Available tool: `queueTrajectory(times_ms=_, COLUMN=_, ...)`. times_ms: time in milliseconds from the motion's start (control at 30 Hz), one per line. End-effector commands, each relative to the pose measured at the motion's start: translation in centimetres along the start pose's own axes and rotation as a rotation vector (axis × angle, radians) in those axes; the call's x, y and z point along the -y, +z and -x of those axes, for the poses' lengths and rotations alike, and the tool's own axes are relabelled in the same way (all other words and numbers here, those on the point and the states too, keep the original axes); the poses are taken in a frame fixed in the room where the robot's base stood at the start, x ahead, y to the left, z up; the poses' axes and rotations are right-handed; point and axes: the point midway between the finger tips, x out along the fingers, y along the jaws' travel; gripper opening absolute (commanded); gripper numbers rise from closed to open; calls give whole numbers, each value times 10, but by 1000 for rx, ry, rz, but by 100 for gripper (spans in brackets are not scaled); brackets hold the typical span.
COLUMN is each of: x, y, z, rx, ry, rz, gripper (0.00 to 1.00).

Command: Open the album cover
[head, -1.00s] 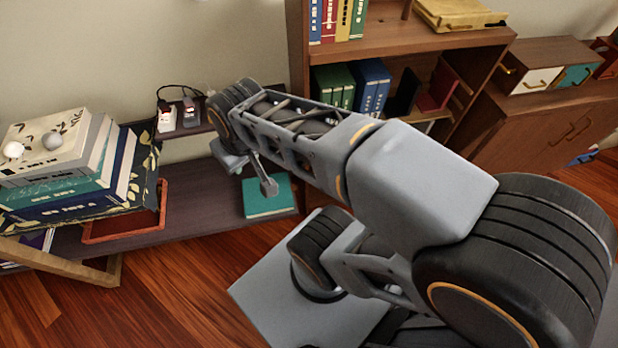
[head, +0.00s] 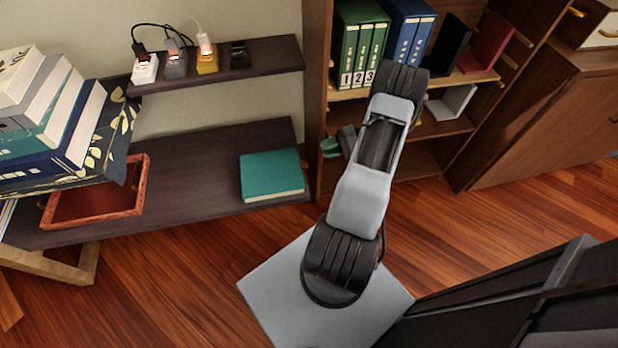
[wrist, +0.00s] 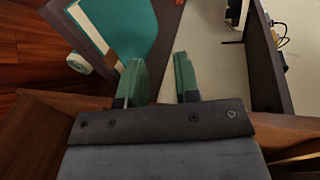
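A teal album (head: 272,173) lies flat with its cover closed on the dark lower shelf (head: 200,165), close to the shelf's right end. In the wrist view the teal album (wrist: 122,28) shows at the top left, beyond my fingers. My gripper (wrist: 160,82) is open, with two green-padded fingers apart and nothing between them. In the head view my gripper (head: 331,147) is partly hidden by my arm. It is to the right of the album, in front of the bookcase's left side, and not touching the album.
A red tray (head: 95,215) and a stack of large books (head: 50,130) stand left of the album. A narrow upper shelf (head: 270,62) with plugged chargers hangs above. The wooden bookcase (head: 316,90) with green and blue binders is beside my gripper. The lower shelf's middle is clear.

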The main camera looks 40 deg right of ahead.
Motion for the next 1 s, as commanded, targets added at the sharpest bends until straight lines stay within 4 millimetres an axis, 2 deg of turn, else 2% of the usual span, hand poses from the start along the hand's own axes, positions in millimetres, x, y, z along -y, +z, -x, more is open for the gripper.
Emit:
queueTrajectory(times_ms=33, x=-42, y=-3, z=4, rx=-60, ry=-65, rz=-3, gripper=30)
queueTrajectory(times_ms=100, x=-74, y=-4, z=12, rx=-135, ry=-137, rz=10, gripper=30)
queueTrajectory(times_ms=200, x=-109, y=-4, z=21, rx=-224, ry=-211, rz=30, gripper=30)
queueTrajectory(times_ms=333, x=-136, y=-2, z=28, rx=-304, ry=-267, rz=51, gripper=30)
queueTrajectory(times_ms=433, x=-145, y=-2, z=27, rx=-334, ry=-289, rz=59, gripper=30)
queueTrajectory(times_ms=567, x=-144, y=-6, z=16, rx=-346, ry=-297, rz=63, gripper=30)
queueTrajectory(times_ms=1000, x=-120, y=-32, z=-57, rx=-343, ry=-295, rz=63, gripper=30)
